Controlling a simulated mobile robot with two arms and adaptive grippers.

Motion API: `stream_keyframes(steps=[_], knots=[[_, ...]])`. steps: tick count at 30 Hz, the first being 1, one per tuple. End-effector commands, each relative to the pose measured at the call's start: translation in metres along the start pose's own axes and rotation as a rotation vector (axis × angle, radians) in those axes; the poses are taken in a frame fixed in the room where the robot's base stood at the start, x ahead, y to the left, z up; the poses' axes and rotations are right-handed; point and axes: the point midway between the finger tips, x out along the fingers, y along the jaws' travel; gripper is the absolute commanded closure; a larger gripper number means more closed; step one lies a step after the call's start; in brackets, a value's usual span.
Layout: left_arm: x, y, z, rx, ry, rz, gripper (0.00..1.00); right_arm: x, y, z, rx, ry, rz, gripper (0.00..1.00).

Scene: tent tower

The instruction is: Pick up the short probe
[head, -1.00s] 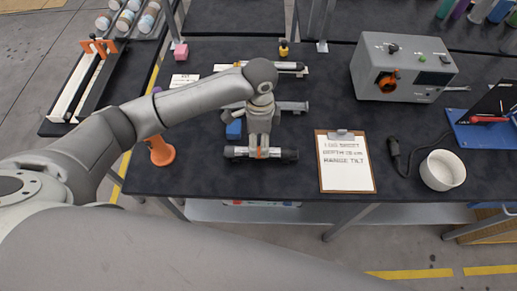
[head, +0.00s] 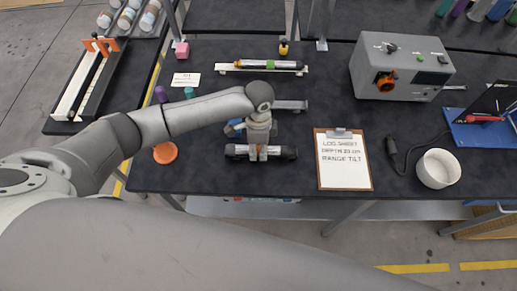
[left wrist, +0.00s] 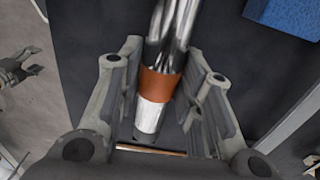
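The probe at the front of the table (head: 282,153) is a short, thick rod with dark ends, lying left to right. It looks shorter than the one on the white rack. My left gripper (head: 258,157) is down over the probe's middle. In the left wrist view, its fingers (left wrist: 164,103) straddle the probe, with a gap visible on the right side. The probe's near part is hidden by the gripper. My right gripper (left wrist: 27,68) shows small in that view, empty with prongs apart.
A clipboard (head: 342,160) lies to the right, then a white bowl (head: 438,169) and a grey instrument box (head: 400,67).

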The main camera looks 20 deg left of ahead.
Motion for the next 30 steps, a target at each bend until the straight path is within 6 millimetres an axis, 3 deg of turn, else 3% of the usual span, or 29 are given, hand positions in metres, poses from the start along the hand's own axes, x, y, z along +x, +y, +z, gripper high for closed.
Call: stream_keyframes(steps=[1, 7, 20, 25, 30], knots=[[0.000, 0.000, 0.000, 0.000, 0.000, 0.000, 0.77, 0.000, 0.000, 0.000, 0.000, 0.001, 0.000, 0.39], [0.000, 0.000, 0.000, 0.000, 0.000, 0.000, 1.00, 0.000, 0.000, -0.001, 0.000, 0.001, 0.000, 0.39], [-0.008, -0.001, 0.000, -0.001, 0.002, -0.003, 1.00, 0.006, 0.000, 0.000, 0.000, 0.001, 0.000, 0.39], [-0.028, -0.001, -0.001, 0.001, 0.005, -0.005, 1.00, 0.022, 0.000, 0.002, 0.000, 0.000, 0.000, 0.39], [-0.058, 0.027, -0.007, 0.006, 0.006, -0.003, 1.00, 0.027, -0.001, 0.002, 0.000, 0.000, 0.000, 0.39]])
